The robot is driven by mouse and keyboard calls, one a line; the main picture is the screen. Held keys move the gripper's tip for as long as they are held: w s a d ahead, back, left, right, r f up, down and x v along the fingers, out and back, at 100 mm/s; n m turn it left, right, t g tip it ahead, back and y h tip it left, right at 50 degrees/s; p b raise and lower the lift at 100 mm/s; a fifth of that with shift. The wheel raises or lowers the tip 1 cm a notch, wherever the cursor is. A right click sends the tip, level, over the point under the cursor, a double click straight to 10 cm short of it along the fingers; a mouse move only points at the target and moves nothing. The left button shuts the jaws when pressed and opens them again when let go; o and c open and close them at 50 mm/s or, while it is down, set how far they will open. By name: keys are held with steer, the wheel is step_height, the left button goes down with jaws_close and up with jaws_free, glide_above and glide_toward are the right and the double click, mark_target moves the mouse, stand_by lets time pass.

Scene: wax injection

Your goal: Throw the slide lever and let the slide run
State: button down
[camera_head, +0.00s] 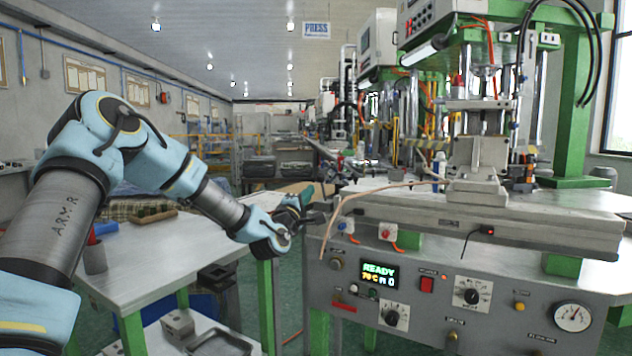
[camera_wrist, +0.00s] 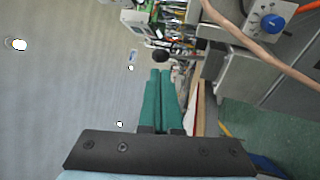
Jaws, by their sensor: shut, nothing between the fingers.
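My gripper (camera_head: 308,195) is at the left end of the press bench, beside the slide's left end. In the wrist view its two green fingers (camera_wrist: 160,73) are shut together and hold nothing. A dark round knob (camera_wrist: 160,56), perhaps the slide lever's, shows just beyond the fingertips; I cannot tell whether they touch it. The lever's shaft is not clear in either view. The grey slide bed (camera_head: 430,218) runs across the bench top, and a metal mould block (camera_head: 480,155) sits on it under the press head.
The panel display (camera_head: 378,275) reads READY. A blue button box (camera_head: 346,225) and a red button box (camera_head: 387,232) sit under the slide's left end. A tan hose (camera_head: 345,200) hangs close to my gripper. A work table (camera_head: 180,255) stands at left.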

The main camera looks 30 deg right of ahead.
mark_target(320, 178)
steer(key=p+x, duration=0.1)
steer(key=x, duration=0.5)
steer(key=shift+r, duration=0.1)
